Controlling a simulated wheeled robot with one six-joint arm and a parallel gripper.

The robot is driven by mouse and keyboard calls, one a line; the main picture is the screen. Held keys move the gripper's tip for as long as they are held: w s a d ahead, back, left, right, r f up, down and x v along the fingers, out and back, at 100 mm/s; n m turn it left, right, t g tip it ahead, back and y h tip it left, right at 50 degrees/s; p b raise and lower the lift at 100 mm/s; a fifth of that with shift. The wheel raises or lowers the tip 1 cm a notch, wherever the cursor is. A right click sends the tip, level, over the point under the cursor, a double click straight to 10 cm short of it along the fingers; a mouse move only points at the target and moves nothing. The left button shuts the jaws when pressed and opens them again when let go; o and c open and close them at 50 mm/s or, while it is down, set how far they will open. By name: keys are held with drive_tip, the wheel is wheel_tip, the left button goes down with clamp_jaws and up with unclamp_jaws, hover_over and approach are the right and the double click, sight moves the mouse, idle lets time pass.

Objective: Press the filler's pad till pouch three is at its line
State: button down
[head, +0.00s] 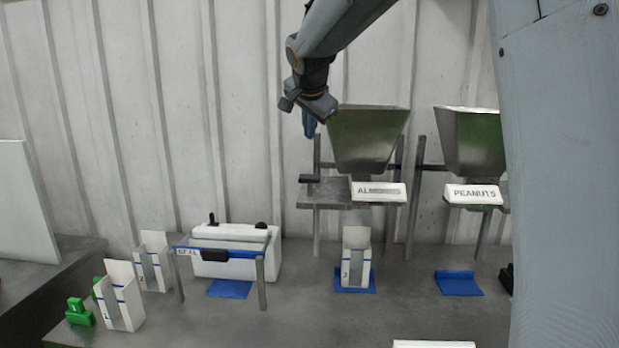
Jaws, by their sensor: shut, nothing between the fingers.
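My gripper (310,126) is shut, with blue fingers pointing down, in the air left of the ALMONDS hopper (366,140). Its label (379,191) is partly blurred. Below the fingers, apart from them, a small black pad (310,179) sits on the filler's grey shelf (325,193). A white pouch (356,258) stands upright on a blue mat under this hopper; its mark is too small to read surely. It has a clear strip on its front, and its fill level cannot be told. Two other pouches (121,300) (153,261) stand at the left, with blue lines on them.
A PEANUTS hopper (470,140) stands at right, with an empty blue mat (458,283) below. A white machine (236,252) with a blue-barred frame stands left of centre. Green blocks (79,312) lie at the left edge. My arm's grey column hides the far right.

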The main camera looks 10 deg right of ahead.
drive_tip(key=shift+f, duration=0.1)
drive_tip(key=b, duration=0.4)
hover_over(310, 178)
wheel_tip(310, 178, down, 7)
drive_tip(key=shift+a+r, duration=0.1)
drive_tip(key=shift+r, duration=0.05)
drive_tip(key=shift+f+b, duration=0.8)
drive_tip(key=shift+f, duration=0.15)
